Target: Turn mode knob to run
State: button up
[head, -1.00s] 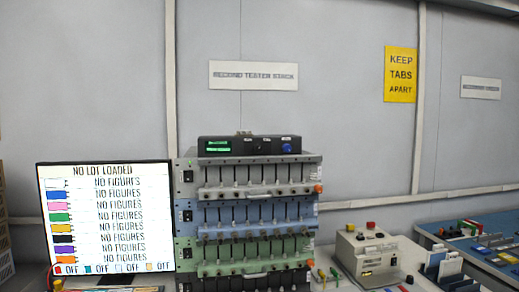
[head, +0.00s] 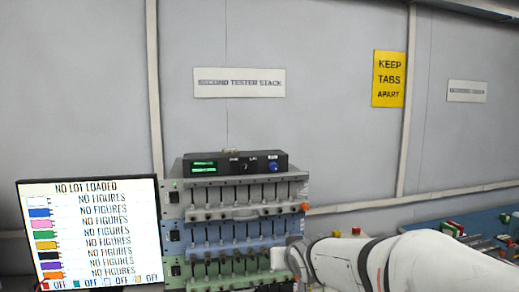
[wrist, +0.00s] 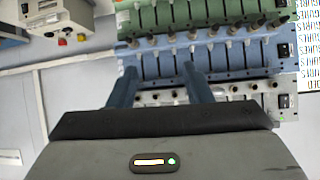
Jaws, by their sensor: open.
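A black control box (head: 236,162) sits on top of the tester stack, with a lit green display (head: 204,164) at its left. A small dark knob (head: 245,166) with a light pointer sits between two tiny labels on its front, and a blue knob (head: 273,165) is to the right. The labels are too small to read surely. My gripper (wrist: 161,82) is open and empty, its two blue-grey fingers apart in front of the stack. In the head view my arm reaches in from the right, low by the stack's right side, below the box. The wrist view does not show the knobs.
The tester stack (wrist: 225,60) has white, blue and green rows of slots, upside down in the wrist view. A monitor (head: 90,235) reading NO LOT LOADED stands left. A beige machine (wrist: 60,20) and a blue bench (head: 450,226) are right of the stack. Space before the box looks clear.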

aim_at(246, 169)
jog(key=w+a+r+n+t+y+p, duration=0.1)
jog(key=w+a+r+t+p, duration=0.2)
jog(key=w+a+r, duration=0.4)
jog(key=w+a+r+t+y+p, duration=0.2)
jog(key=w+r+t+p, duration=0.15)
jog(key=r, duration=0.55)
jog(key=p+x, duration=0.2)
jog(key=x, duration=0.6)
jog(key=shift+w+a+r, duration=0.1)
jog(key=shift+w+a, duration=0.05)
jog(key=shift+w, duration=0.2)
